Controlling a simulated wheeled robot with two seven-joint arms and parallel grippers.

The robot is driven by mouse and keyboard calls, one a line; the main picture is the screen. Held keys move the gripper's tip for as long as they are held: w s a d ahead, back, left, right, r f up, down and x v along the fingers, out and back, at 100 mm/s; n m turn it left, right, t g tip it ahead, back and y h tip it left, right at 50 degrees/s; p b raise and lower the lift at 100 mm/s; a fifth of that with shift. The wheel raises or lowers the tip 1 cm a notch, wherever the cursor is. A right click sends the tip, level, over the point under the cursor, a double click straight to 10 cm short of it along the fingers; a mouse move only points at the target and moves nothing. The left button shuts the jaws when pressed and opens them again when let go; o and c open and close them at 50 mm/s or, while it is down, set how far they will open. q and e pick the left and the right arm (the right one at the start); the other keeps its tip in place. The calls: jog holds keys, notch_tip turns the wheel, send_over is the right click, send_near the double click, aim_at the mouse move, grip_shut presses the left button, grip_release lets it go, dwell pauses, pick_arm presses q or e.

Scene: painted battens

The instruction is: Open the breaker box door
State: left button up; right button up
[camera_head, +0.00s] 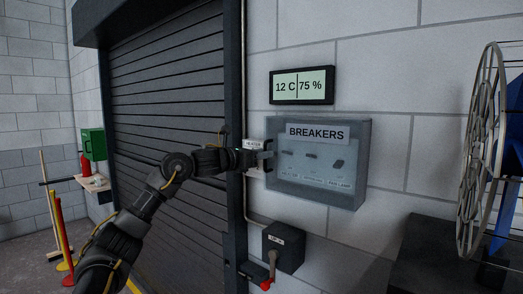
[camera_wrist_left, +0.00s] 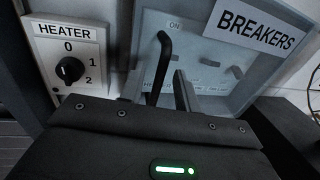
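The breaker box (camera_head: 345,190) is a grey box on the wall with a see-through door, labelled BREAKERS; the door looks closed, with switches showing behind it. It also fills the upper right of the left wrist view (camera_wrist_left: 215,100). A dark bent door handle (camera_wrist_left: 162,65) stands at the door's left side. My left gripper (camera_head: 262,157) is at that left edge, at the handle. In the wrist view its fingers (camera_wrist_left: 160,92) look apart, with the handle between them and a gap beside the right finger. Contact is unclear. My right gripper is out of view.
A heater dial (camera_wrist_left: 70,70) is just left of the box. A display (camera_head: 302,86) hangs above, and a switch box with a red-tipped lever (camera_head: 283,250) is below. A roller shutter (camera_head: 165,85) is at the left.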

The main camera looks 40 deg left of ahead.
pick_arm(q)
jog(key=shift+w, duration=0.15)
jog(key=shift+c, duration=0.4)
grip_shut()
